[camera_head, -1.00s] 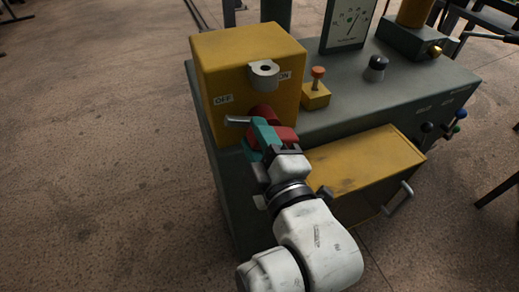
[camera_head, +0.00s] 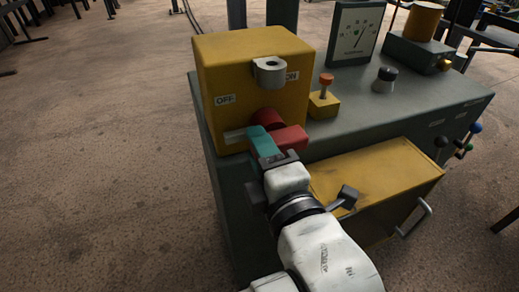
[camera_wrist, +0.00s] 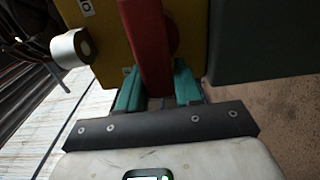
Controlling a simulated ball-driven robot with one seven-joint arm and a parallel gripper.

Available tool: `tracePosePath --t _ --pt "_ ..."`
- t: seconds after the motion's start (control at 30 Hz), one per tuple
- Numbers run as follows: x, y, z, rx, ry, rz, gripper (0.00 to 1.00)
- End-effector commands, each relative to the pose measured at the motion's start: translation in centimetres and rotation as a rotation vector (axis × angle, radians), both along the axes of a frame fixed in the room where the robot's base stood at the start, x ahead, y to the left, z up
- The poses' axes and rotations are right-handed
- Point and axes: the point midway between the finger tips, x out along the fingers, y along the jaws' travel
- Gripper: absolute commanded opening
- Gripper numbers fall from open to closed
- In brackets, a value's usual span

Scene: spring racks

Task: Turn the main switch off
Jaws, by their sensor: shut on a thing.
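The main switch is a yellow box (camera_head: 232,70) with OFF and ON labels on its front. A red handle (camera_head: 291,138) sticks out from a round red hub (camera_head: 267,117) low on that face. My gripper (camera_head: 270,142) is at the handle, with one teal finger showing on its left side. In the wrist view the red handle (camera_wrist: 146,50) lies between the two teal fingers of my gripper (camera_wrist: 160,88), which is shut on it. The far finger is hidden in the head view. The handle's exact angle against the labels is hard to tell.
A grey metal lug (camera_head: 269,70) juts from the box above the handle. An orange-topped button (camera_head: 326,84), a black knob (camera_head: 385,80) and a gauge (camera_head: 357,38) stand on the grey cabinet top. An open yellow drawer (camera_head: 375,178) sits close right of my arm.

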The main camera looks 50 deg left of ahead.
Motion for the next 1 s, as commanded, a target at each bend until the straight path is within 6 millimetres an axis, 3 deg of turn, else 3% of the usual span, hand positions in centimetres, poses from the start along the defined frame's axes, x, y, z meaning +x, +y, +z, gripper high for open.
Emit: tracePosePath --t 0.03,0.2,0.23,0.43,1.0 --pt "0.98 -0.60 -0.47 -0.013 0.001 -0.025 0.00" --pt "1.00 -0.60 -0.44 -0.013 0.000 -0.025 0.00" --pt "0.99 -0.60 -0.43 -0.013 0.000 -0.025 0.35" --pt "0.95 -0.59 -0.30 -0.009 0.000 -0.024 0.55" --pt "0.36 -0.42 -0.03 -0.002 -0.001 -0.011 0.55"
